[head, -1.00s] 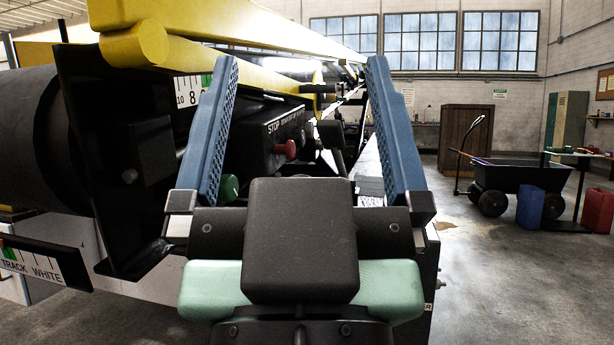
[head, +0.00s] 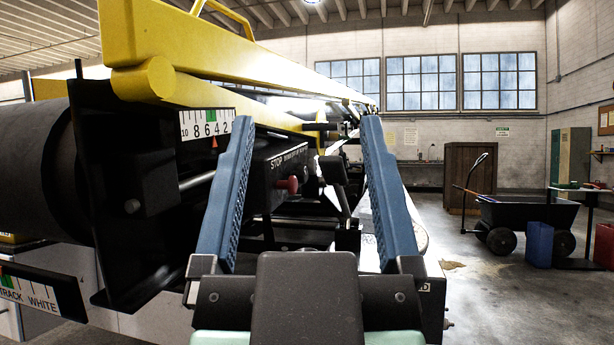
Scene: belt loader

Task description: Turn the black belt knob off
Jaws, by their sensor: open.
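A black control box (head: 262,190) on the belt loader carries white lettering, with "STOP" readable, and a red button (head: 289,184). A dark knob-like part (head: 311,186) shows just right of the red button. A black block on a stem (head: 333,170) stands further right. I cannot tell for sure which is the belt knob. My gripper (head: 306,125) is open, its two blue fingers spread to either side of the box front in the picture. Nothing is seen between them in its grip. The left finger covers part of the box's left side.
The loader's yellow rail (head: 205,55) runs above the box. A black side plate (head: 115,190) and a numbered scale (head: 207,124) lie left. A black cart (head: 525,215), a blue can (head: 539,244) and a brown cabinet (head: 468,175) stand right. Floor between is open.

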